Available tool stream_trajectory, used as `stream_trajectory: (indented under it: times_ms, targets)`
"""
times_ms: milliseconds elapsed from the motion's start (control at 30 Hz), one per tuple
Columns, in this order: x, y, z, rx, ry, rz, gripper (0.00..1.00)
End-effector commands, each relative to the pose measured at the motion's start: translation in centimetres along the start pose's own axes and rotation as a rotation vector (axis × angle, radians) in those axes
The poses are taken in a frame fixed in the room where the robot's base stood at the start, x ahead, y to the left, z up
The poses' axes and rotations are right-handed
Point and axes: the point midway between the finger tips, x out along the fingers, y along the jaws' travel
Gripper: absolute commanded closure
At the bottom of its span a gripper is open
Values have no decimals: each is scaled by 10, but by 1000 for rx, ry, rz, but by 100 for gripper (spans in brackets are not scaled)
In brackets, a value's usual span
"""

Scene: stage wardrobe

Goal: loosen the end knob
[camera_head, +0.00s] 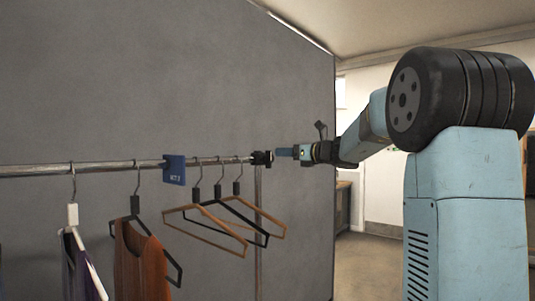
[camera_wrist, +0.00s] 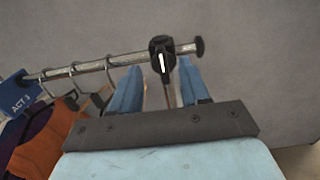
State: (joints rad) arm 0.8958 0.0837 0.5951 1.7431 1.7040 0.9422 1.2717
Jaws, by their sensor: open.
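The end knob (camera_wrist: 161,46) is black with a white pointer line, on the metal rail near its capped end. The line runs nearly straight up and down in the wrist view. In the head view the knob's dark fitting (camera_head: 261,158) sits at the rail's right end. My gripper (camera_wrist: 158,72) is open, with one blue finger on each side of the knob in the picture. In the head view my gripper (camera_head: 279,152) is level with the fitting and just right of it. I cannot tell whether the fingertips reach around the knob; no contact shows.
The rail (camera_head: 110,164) carries several hangers, with an orange garment (camera_head: 138,258) and a purple one (camera_head: 80,268) at left. A blue act sign (camera_head: 174,170) hangs on it. A grey panel (camera_head: 200,80) stands close behind. Open floor (camera_head: 365,262) lies right.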

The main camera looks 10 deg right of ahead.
Motion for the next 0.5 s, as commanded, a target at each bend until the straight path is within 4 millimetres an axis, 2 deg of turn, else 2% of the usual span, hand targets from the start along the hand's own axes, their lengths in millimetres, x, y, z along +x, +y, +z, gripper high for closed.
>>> stream_trajectory:
  times_ms: [200, 500]
  targets:
    - [40, 0, 0, 1, 0, 3, 54]
    - [75, 0, 0, -2, 0, 1, 54]
